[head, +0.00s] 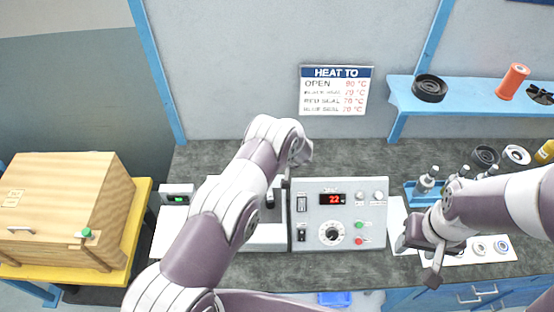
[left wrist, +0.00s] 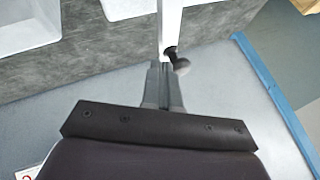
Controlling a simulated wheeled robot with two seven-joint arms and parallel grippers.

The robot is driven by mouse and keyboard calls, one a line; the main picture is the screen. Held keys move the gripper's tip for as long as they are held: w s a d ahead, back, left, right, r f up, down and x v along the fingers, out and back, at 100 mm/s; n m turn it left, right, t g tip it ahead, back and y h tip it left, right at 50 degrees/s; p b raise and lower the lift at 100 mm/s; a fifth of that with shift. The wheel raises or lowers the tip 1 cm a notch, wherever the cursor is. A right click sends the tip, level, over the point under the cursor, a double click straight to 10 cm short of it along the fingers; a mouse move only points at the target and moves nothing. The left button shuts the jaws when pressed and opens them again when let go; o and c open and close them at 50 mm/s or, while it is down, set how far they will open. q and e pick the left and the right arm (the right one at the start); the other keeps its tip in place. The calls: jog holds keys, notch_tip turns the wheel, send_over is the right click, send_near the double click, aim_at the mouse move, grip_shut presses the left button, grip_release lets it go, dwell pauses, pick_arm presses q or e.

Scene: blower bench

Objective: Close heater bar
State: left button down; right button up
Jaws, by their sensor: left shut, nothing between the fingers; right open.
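A white machine (head: 265,236), likely the heater, stands on the bench left of the control box and is mostly hidden behind my left arm. In the left wrist view a white bar (left wrist: 171,22) ends in a dark round knob (left wrist: 171,52). My left gripper (left wrist: 165,66) is shut and empty, its fingertips close beside the knob. I cannot tell whether they touch it. In the head view the left fingers are mostly hidden by the arm. My right gripper (head: 430,247) is open and empty over the right side of the bench, away from the machine.
The control box (head: 340,213) shows a red 22. A wooden box (head: 65,205) stands on a yellow stand (head: 138,205) at left. A blue shelf (head: 460,122) holds spools. Several small fittings and a blue holder (head: 417,193) lie around the right arm. The bench behind the control box is clear.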

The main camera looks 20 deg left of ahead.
pick_arm(q)
jog(key=s+a+n+g+y+b, duration=0.2)
jog(key=s+a+n+g+b, duration=0.2)
jog(key=s+a+n, duration=0.5)
jog(key=shift+s+a+g+b, duration=0.3)
jog(key=shift+s+a+g, duration=0.45)
jog(key=shift+s, duration=0.25)
jog(key=shift+d, duration=0.1)
jog(key=shift+d+r, duration=0.1)
dwell(0.5)
